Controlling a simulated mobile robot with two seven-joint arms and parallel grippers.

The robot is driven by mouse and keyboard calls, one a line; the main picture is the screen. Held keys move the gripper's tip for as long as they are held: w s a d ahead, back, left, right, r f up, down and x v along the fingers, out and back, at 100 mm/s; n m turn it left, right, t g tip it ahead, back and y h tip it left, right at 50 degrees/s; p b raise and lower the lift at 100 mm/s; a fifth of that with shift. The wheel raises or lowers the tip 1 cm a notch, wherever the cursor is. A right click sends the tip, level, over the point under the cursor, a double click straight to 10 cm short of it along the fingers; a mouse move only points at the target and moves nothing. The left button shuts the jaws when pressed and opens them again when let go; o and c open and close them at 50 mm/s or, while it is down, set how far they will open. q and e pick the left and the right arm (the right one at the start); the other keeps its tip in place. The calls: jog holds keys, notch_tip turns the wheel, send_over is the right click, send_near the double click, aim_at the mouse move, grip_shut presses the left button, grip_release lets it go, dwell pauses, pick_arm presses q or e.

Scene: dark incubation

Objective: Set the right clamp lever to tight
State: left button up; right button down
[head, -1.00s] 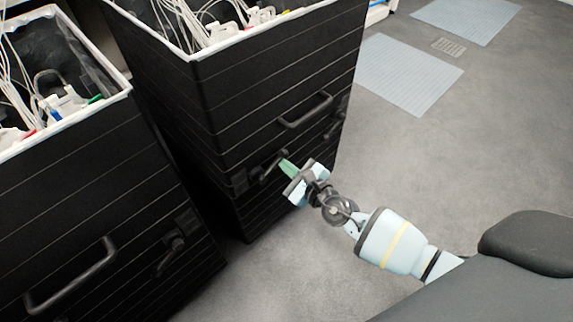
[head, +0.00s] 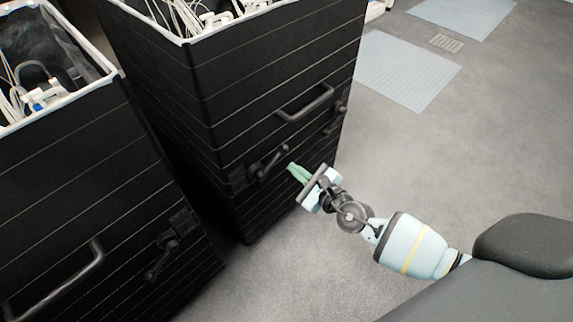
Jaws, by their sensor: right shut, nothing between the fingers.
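The tall black box (head: 225,110) in the middle carries a dark clamp lever (head: 270,163) low on its front, left of the handle. This lever slants up to the right from its mount. A second clamp lever (head: 336,122) sits at the right end of the same front, right of the handle, small and partly hard to make out. My right gripper (head: 292,168), with green fingertips, is shut and empty. It is just right of and below the free end of the left-hand lever, with a small gap showing. My left gripper is not in view.
The middle box has a bar handle (head: 305,103) between its levers. Another black box (head: 90,200) at left has a handle (head: 60,285) and a clamp lever (head: 163,258) pointing down. Both boxes hold white cables and parts. Grey floor (head: 420,150) at right is open.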

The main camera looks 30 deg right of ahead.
jog(key=v, duration=0.7)
jog(key=shift+p, duration=0.45)
jog(key=shift+r, duration=0.1)
